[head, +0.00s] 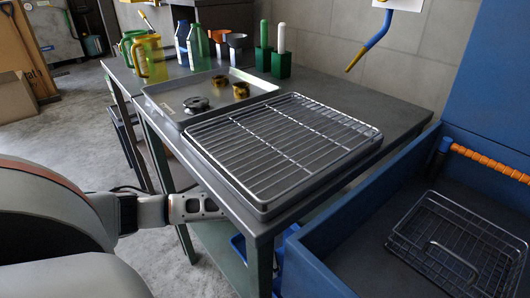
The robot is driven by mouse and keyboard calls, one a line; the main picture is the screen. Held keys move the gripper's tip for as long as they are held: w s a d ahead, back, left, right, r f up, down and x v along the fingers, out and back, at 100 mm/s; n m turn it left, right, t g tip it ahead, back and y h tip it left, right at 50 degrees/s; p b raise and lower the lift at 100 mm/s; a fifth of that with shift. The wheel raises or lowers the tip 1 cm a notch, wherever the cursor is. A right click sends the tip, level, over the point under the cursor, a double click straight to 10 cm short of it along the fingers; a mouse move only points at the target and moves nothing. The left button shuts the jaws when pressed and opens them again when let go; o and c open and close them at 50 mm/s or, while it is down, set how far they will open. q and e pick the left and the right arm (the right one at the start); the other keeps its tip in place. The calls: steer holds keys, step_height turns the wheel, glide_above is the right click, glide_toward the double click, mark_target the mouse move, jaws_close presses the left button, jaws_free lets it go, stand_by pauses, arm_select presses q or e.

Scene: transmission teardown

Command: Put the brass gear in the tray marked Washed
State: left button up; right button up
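Two brass-coloured parts lie in the shallow grey tray (160,117) at the back of the bench; one (218,85) is toward the left and the other (240,91) is just right of it. Either may be the brass gear; they are too small to tell. A dark steel round part (196,105) lies in the same tray. A wire rack sits on a second tray (262,208) at the near end. I cannot read a "Washed" marking on either. My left gripper (210,206) is low beside the bench's left edge, away from the parts; its fingers are unclear. My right gripper is out of view.
Bottles, a yellow-green jug (148,58), funnels and green holders (281,65) stand along the bench's back. A blue basin (330,277) with a wire basket (450,245) is at right. A blue-yellow nozzle (368,45) hangs above. The bench's right strip is clear.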

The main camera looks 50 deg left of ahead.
arm_select(q)
steer(key=shift+r, duration=0.15)
steer(key=shift+r, duration=0.35)
steer(key=r, duration=0.1)
steer(key=r+p, duration=0.1)
steer(key=r, duration=0.2)
steer(key=shift+w+p, duration=0.25)
steer(key=shift+p, duration=0.1)
step_height(320, 180, up, 3)
steer(key=shift+s+p, duration=0.15)
steer(key=shift+p, duration=0.4)
steer(key=shift+s, duration=0.1)
steer(key=shift+f, duration=0.15)
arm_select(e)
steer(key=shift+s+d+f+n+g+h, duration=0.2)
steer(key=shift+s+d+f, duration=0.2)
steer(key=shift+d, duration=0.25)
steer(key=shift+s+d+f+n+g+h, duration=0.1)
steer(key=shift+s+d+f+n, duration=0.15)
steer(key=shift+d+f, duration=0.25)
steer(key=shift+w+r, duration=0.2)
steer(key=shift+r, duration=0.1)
